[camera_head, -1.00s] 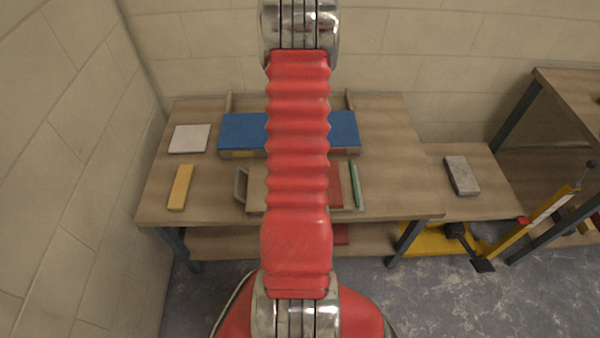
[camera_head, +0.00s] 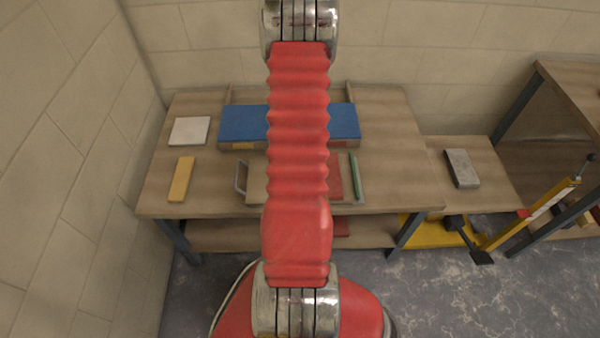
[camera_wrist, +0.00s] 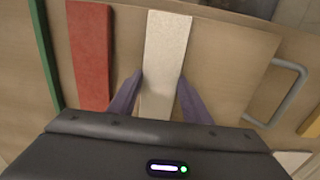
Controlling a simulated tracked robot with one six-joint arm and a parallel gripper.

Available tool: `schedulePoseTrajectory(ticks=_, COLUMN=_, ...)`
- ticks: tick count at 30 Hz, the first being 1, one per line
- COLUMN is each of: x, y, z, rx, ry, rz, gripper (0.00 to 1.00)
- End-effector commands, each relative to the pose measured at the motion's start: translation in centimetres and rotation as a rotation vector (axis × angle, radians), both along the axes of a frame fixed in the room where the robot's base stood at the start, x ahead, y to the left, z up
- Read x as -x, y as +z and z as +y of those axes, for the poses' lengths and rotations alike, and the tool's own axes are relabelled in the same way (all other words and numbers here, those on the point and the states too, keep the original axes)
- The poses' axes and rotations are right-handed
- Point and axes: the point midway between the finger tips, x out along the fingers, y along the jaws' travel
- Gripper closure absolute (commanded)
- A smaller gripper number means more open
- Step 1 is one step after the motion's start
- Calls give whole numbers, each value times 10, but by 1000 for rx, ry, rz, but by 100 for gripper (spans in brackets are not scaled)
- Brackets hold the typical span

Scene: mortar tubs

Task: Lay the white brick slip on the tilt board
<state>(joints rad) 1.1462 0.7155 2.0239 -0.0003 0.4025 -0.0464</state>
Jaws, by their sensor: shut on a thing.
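The white brick slip (camera_wrist: 167,45) is a long pale bar in the wrist view, lying between the two purple fingers of my gripper (camera_wrist: 158,88). My gripper is shut on the slip near its lower end. Behind the slip is a flat wooden board (camera_wrist: 222,65) with a grey metal handle (camera_wrist: 284,92) at its right. I cannot tell whether the slip touches this board or whether the board is the tilt board. A red slip (camera_wrist: 90,55) lies on the board, left of the white one. In the head view my red arm hides the gripper and the white slip.
A blue-topped block (camera_head: 240,122) stands behind the board. A white square tile (camera_head: 189,130) and a yellow slip (camera_head: 181,179) lie at the table's left. A green strip (camera_head: 354,178) lies right of the red slip. A grey block (camera_head: 461,168) sits on the lower right bench.

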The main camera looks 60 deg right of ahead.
Motion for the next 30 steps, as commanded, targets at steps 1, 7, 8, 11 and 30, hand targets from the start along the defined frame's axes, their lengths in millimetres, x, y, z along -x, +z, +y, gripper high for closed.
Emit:
schedulePoseTrajectory(ticks=1, x=0, y=-1, z=0, rx=1, ry=0, rz=0, gripper=91)
schedulePoseTrajectory(ticks=7, x=0, y=-3, z=0, rx=0, ry=0, rz=0, gripper=91)
schedulePoseTrajectory(ticks=8, x=0, y=-4, z=0, rx=0, ry=0, rz=0, gripper=91)
schedulePoseTrajectory(ticks=11, x=0, y=-4, z=-1, rx=1, ry=0, rz=0, gripper=53)
schedulePoseTrajectory(ticks=30, x=0, y=-1, z=0, rx=0, ry=-1, rz=0, gripper=34)
